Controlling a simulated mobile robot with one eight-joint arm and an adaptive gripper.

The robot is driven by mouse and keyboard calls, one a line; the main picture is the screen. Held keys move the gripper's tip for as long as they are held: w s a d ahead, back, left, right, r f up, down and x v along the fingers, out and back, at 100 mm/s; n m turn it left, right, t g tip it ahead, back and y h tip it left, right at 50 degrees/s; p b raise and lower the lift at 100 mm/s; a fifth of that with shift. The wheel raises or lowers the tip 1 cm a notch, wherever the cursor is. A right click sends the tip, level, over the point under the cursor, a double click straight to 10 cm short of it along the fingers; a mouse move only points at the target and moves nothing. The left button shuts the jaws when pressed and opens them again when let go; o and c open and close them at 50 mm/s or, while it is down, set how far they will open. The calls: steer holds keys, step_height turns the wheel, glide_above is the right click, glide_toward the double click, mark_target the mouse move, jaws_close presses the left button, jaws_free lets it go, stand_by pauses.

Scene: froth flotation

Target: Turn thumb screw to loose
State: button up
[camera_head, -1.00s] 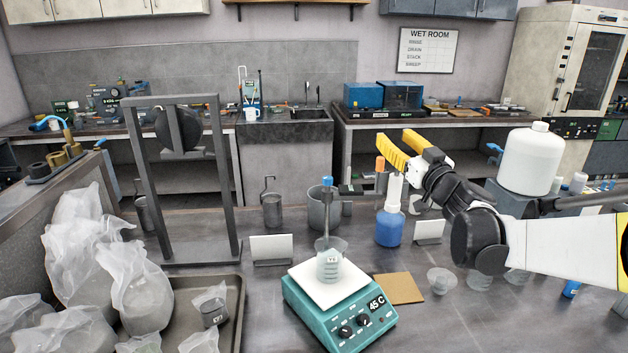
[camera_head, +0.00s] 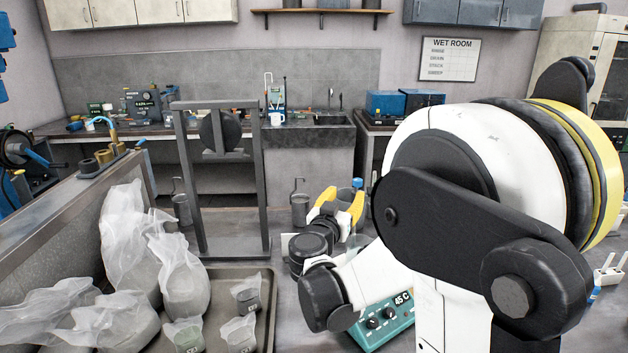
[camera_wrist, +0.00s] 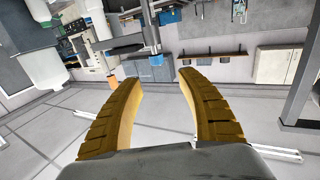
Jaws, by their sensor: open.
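My gripper (camera_head: 344,194) is open, its yellow fingers apart with nothing between them; it also shows in the wrist view (camera_wrist: 160,75). In the wrist view, which looks upside down, a blue cap (camera_wrist: 155,60) ends an upright rod, beyond the gap between my fingertips. A dark bar (camera_wrist: 128,48) runs left from the rod to a part with an orange end (camera_wrist: 112,82), left of the left finger. I cannot tell which coloured part is the thumb screw. The blue cap (camera_head: 357,183) shows just behind my fingers in the head view. No contact is visible.
A teal hotplate (camera_head: 388,322) stands beside my arm, which hides much of the bench's right side. A grey frame (camera_head: 264,190) with a dark disc stands left of my gripper. A tray (camera_head: 268,300) holds several bags at front left. A white bottle (camera_wrist: 42,68) is left in the wrist view.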

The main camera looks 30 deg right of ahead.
mark_target(358, 179)
steer(key=b+x, duration=0.1)
steer(key=x, duration=0.4)
steer(key=b+x, duration=0.1)
steer(key=x, duration=0.4)
steer(key=shift+s+d+f, duration=0.1)
steer(key=shift+s+d, duration=0.1)
steer(key=shift+s, duration=0.05)
steer(key=shift+w+d, duration=0.25)
steer(key=shift+w, duration=0.05)
steer(key=shift+c, duration=0.4)
jaws_close()
